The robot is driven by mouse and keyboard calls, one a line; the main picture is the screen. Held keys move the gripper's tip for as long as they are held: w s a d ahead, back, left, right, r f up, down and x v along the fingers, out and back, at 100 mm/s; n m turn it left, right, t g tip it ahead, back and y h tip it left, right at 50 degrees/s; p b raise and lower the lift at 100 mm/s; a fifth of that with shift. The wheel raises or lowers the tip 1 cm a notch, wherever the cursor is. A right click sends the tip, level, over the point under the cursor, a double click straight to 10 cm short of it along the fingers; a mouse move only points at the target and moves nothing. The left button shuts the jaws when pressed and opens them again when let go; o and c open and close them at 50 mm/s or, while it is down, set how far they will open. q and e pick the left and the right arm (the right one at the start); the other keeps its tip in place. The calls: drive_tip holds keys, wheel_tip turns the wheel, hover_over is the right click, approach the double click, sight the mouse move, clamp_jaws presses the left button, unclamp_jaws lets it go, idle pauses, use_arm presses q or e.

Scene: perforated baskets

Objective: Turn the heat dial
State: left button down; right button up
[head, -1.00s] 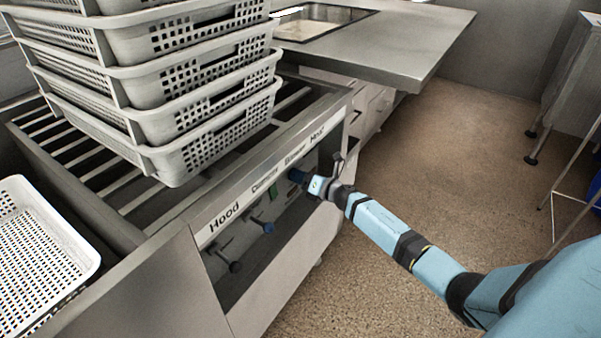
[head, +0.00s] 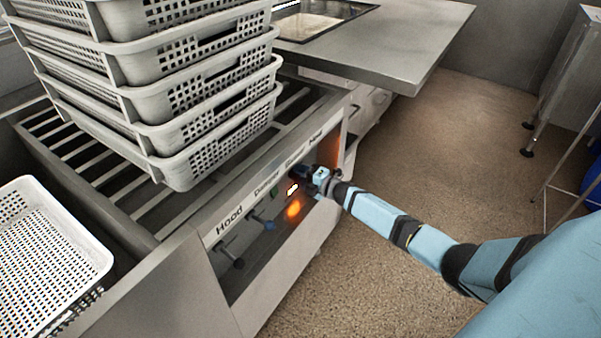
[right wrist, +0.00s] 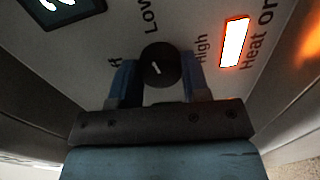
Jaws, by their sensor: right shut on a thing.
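My right gripper (right wrist: 156,80) is shut on the dial, one blue finger on each side. In the head view my right gripper (head: 312,179) is at the recessed front panel, and it hides the dial there. A "Heat on" light (right wrist: 235,43) glows orange-white beside the dial. It also shows lit in the head view (head: 292,189). My left gripper is not in view.
Blue and black knobs sit on the panel (head: 250,255) left of my gripper. A stack of white perforated baskets (head: 190,158) stands on the slatted top. Another white basket (head: 60,205) is at the left. The floor at the right is open.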

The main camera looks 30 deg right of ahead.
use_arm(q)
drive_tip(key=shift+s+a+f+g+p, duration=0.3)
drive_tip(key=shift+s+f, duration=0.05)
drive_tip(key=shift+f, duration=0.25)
use_arm(e)
drive_tip(key=shift+m, duration=0.8)
drive_tip(key=o, duration=0.9)
use_arm(q)
drive_tip(key=p, duration=0.2)
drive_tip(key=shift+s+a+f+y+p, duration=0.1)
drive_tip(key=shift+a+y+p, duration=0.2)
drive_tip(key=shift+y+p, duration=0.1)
use_arm(e)
drive_tip(key=v, duration=1.4)
drive_tip(key=shift+w+r, duration=0.1)
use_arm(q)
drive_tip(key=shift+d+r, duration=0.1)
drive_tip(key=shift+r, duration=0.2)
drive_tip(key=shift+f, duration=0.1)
